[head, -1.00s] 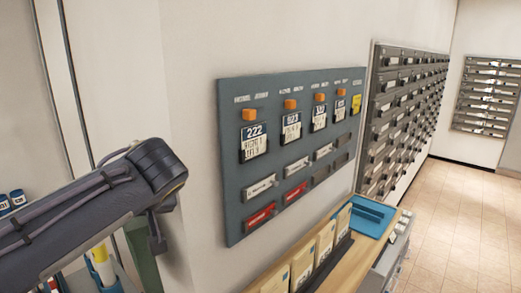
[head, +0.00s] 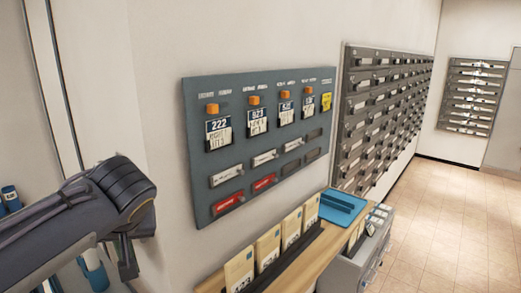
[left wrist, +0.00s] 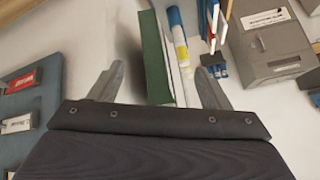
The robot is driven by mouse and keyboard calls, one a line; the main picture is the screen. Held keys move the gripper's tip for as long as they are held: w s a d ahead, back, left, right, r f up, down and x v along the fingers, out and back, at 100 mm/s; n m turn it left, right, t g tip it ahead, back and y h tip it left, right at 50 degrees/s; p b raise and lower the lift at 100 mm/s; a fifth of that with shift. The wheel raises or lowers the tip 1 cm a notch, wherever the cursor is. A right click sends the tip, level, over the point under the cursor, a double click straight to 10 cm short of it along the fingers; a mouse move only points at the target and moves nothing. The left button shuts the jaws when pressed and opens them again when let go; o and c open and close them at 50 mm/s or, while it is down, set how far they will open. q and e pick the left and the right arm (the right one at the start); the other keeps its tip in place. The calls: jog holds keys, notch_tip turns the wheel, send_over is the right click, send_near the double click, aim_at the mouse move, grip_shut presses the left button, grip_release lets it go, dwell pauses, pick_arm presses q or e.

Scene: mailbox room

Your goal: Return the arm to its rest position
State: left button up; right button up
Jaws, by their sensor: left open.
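My left arm comes in from the left in the head view, with the left gripper (head: 127,258) at its end, pointing down in front of the wall. In the left wrist view the two fingers of the left gripper (left wrist: 160,90) stand wide apart with nothing held between them. Behind the gap are a green upright panel (left wrist: 155,55) and rolled tubes in blue and white (left wrist: 180,45). My right gripper is in neither view.
A grey-blue board (head: 200,180) with tags and labelled slots hangs on the wall. Below it a wooden counter (head: 225,285) holds several envelopes (head: 268,248) and a blue tray (head: 342,207). Mailboxes (head: 385,110) line the wall. The tiled floor (head: 450,230) at right is clear.

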pick_arm(q)
jog(key=s+d+f+m+h, duration=0.1)
jog(key=s+d+f+h, duration=0.2)
jog(key=s+f, duration=0.5)
jog(key=s+d+f+m+h, duration=0.2)
jog(key=s+f+h, duration=0.4)
jog(key=s+f, duration=0.3)
jog(key=s+d, duration=0.1)
jog(key=s, duration=0.2)
jog(key=shift+s+d, duration=0.3)
jog(key=shift+s, duration=0.1)
jog(key=shift+c, duration=0.4)
